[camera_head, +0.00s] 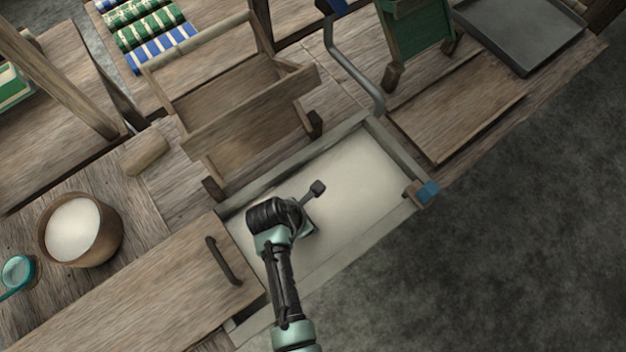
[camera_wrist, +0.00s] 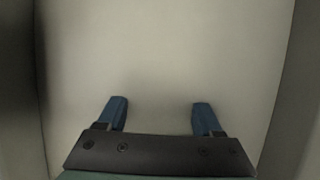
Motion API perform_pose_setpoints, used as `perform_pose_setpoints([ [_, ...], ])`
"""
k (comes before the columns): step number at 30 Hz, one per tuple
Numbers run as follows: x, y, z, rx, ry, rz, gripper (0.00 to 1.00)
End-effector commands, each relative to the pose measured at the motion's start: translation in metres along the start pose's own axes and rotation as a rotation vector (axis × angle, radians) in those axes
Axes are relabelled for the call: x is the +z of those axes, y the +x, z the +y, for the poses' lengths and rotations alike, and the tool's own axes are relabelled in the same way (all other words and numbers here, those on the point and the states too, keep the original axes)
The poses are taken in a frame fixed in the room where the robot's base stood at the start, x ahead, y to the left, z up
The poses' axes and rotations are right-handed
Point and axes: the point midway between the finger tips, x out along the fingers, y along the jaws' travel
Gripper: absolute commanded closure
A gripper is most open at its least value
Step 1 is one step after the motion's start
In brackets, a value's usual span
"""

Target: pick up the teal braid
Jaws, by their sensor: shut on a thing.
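My gripper (camera_wrist: 160,112) is low over the pale floor of an open, wood-rimmed compartment (camera_head: 352,178). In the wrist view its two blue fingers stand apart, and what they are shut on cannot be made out. In the head view my wrist hides the fingertips and part of the compartment floor. No teal braid can be clearly identified in either view. A small teal ring-shaped thing with a tail (camera_head: 18,270) lies at the far left edge, well away from my gripper; whether it is the braid I cannot tell.
A wooden lid with a dark handle (camera_head: 130,290) lies left of the compartment. A round wooden bowl with pale contents (camera_head: 112,235) stands beyond it. A wooden frame (camera_head: 250,110) rises behind. A blue piece (camera_head: 428,191) sits at the compartment's right corner. A grey tray (camera_head: 520,35) is at the back right.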

Motion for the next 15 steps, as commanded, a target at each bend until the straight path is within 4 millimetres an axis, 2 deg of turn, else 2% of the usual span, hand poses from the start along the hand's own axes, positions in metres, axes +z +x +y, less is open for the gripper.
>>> perform_pose_setpoints([
  [8, 0.003, -0.006, 0.001, 0.003, 0.001, -0.002, 1.0],
  [15, 0.018, -0.041, 0.002, 0.006, 0.003, -0.003, 1.0],
])
